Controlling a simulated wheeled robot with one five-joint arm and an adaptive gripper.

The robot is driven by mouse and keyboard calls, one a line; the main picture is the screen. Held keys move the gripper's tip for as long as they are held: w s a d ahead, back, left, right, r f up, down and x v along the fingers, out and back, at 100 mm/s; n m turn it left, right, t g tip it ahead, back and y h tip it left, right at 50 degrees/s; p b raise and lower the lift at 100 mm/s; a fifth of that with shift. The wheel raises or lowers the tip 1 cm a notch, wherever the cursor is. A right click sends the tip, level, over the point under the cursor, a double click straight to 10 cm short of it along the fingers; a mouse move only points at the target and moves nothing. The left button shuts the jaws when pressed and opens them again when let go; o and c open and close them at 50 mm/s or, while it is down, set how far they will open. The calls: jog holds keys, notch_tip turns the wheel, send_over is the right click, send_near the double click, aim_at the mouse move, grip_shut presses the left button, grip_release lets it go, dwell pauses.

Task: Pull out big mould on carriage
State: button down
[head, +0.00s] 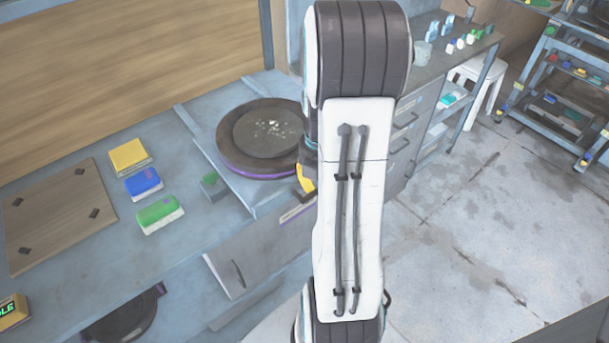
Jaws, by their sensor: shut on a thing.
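The big mould (262,138) is a dark round disc with a purple rim and pale specks in its middle. It lies flat on the blue carriage (250,192), which stands out from under the wooden panel. My arm crosses the middle of the head view and covers the right side of the mould and carriage. Only a dark and yellow part of my gripper (306,178) shows at the arm's left edge, by the right side of the carriage. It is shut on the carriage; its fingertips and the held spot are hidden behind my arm.
Yellow (129,156), blue (143,182) and green (158,212) blocks lie on the bench left of the carriage, beside a wooden board (58,214). An open flap (255,250) and another dark disc (125,318) are below. Open floor (465,240) lies right; shelves (560,80) stand behind.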

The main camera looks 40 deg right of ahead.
jog(key=shift+s+a, duration=0.15)
jog(key=shift+s, duration=1.35)
jog(key=c, duration=1.1)
grip_release()
jog(key=shift+w, duration=0.1)
notch_tip(320, 180, up, 12)
